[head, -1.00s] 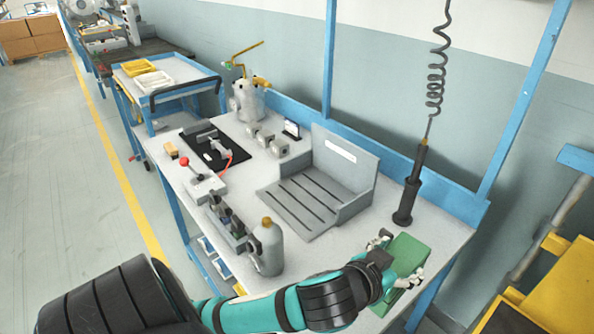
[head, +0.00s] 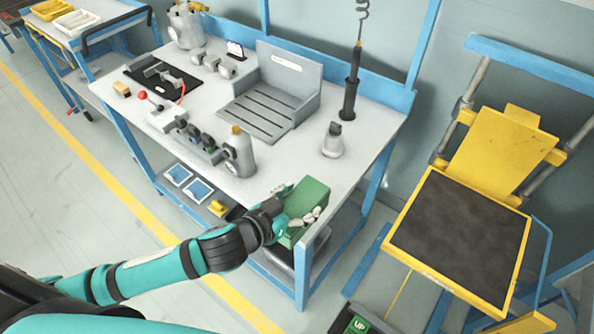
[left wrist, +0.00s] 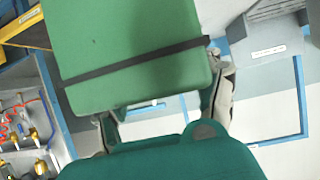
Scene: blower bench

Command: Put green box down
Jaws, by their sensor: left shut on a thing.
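My left gripper (head: 297,204) is shut on the green box (head: 311,196), with one finger on each side of it. The box is at the front right corner of the workbench (head: 270,172). I cannot tell whether it touches the top or hangs just above or in front of it. In the left wrist view the green box (left wrist: 130,45) fills the upper middle, with a dark strap across it. The fingers of the left gripper (left wrist: 166,112) show at its two lower sides. My right gripper is not in view.
A grey bottle (head: 239,152) and a small grey tool (head: 333,141) stand on the bench near the box. A grey slotted fixture (head: 262,112) and a hanging black tool (head: 351,85) are farther back. A yellow cart with a dark platform (head: 462,235) stands right of the bench.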

